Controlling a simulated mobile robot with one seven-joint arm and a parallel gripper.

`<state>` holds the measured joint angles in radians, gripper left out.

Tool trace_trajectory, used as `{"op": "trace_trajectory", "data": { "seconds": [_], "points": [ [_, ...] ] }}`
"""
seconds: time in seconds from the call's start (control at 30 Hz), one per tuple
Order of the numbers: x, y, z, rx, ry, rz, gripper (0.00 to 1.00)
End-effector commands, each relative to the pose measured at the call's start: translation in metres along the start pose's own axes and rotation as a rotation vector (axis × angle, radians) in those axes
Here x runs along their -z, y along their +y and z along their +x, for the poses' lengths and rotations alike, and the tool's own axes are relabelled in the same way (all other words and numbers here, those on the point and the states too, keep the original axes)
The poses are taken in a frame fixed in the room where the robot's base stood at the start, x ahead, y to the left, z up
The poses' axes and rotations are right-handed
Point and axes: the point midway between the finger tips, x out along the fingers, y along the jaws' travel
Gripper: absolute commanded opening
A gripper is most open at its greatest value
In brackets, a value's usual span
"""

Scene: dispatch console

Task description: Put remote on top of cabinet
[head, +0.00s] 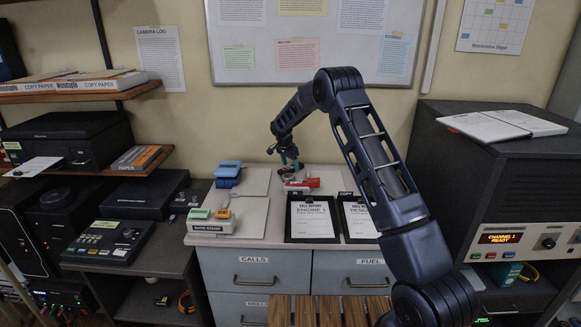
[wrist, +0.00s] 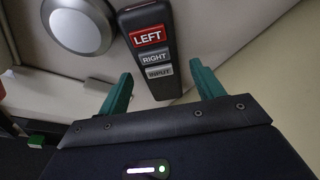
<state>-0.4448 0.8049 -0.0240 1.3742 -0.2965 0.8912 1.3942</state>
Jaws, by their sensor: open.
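In the wrist view a dark remote-like block (wrist: 149,47) carries a red LEFT label above grey RIGHT and INPUT labels. Its near end lies between the two green fingers of my gripper (wrist: 160,82), with gaps at both sides. My gripper is open and holds nothing. In the head view my gripper (head: 290,163) is low over the back of the drawer unit, just above a small red item (head: 302,183); the arm and fingers partly hide what is there. A dark cabinet (head: 500,185) stands at the right, and a grey drawer cabinet (head: 228,267) is below the gripper.
Papers (head: 505,125) lie on the dark cabinet; its top is otherwise partly bare. Two clipboards (head: 312,218) lie at the drawer unit's front, with blue (head: 228,172) and green-and-orange (head: 212,216) items at its left. A silver round part (wrist: 80,25) sits beside the remote. A whiteboard (head: 315,45) hangs behind.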

Motion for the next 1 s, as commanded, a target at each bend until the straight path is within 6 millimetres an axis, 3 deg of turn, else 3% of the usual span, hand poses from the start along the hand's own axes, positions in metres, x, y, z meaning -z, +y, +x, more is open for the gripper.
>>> {"op": "trace_trajectory", "data": {
  "seconds": [0.5,1.0],
  "points": [
    [0.0,-0.001,-0.093,0.003,0.001,-0.001,0.67],
    [0.005,0.007,-0.119,0.006,-0.002,-0.007,0.67]
  ]
}}
